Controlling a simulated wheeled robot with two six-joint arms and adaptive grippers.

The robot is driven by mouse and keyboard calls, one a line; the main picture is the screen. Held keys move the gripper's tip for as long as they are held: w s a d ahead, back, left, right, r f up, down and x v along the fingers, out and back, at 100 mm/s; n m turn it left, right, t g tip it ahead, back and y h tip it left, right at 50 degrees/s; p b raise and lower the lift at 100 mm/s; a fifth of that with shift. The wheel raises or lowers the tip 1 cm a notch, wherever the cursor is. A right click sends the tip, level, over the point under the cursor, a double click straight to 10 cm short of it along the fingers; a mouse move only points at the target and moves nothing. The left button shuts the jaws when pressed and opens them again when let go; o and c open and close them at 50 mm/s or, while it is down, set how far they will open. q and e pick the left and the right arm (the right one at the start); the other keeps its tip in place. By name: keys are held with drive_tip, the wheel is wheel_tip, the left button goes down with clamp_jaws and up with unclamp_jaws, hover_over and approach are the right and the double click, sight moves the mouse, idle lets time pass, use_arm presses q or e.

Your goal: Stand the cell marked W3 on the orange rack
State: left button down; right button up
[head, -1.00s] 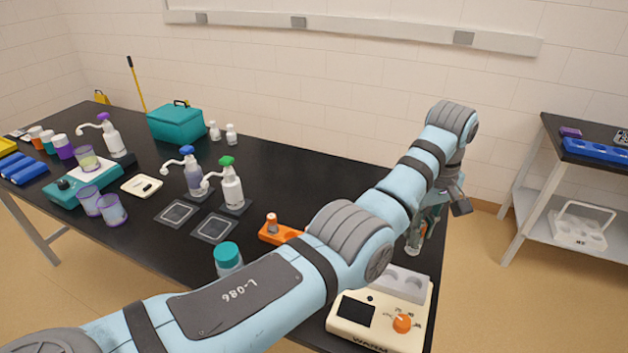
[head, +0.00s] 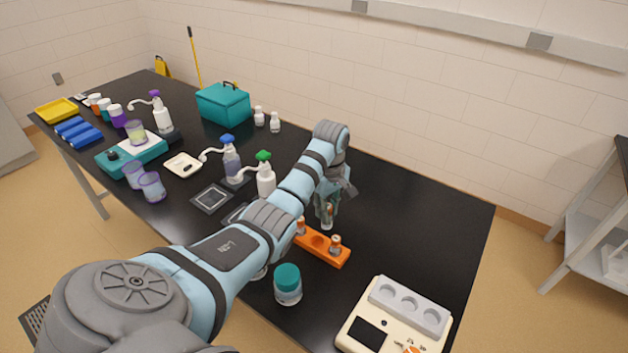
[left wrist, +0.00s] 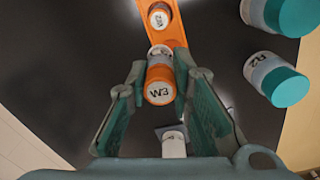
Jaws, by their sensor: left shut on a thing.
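My right gripper is out of view.
A teal-capped jar (head: 288,284) stands in front of the rack. A cream warmer with a grey holder (head: 408,303) is at the front right. Spray bottles (head: 265,178) stand left of the gripper. The black table (head: 420,225) is clear to the right.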

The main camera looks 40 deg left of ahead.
use_arm(q)
wheel_tip(320, 180, down, 6)
drive_tip(key=s+a, duration=0.1)
drive_tip(key=a, duration=0.1)
drive_tip(key=shift+s, duration=0.15)
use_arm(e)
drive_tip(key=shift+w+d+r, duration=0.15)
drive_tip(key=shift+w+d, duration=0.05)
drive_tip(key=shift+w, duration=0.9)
use_arm(q)
drive_tip(key=shift+f, duration=0.1)
drive_tip(key=shift+f+b, duration=0.45)
drive_tip(key=shift+f, duration=0.3)
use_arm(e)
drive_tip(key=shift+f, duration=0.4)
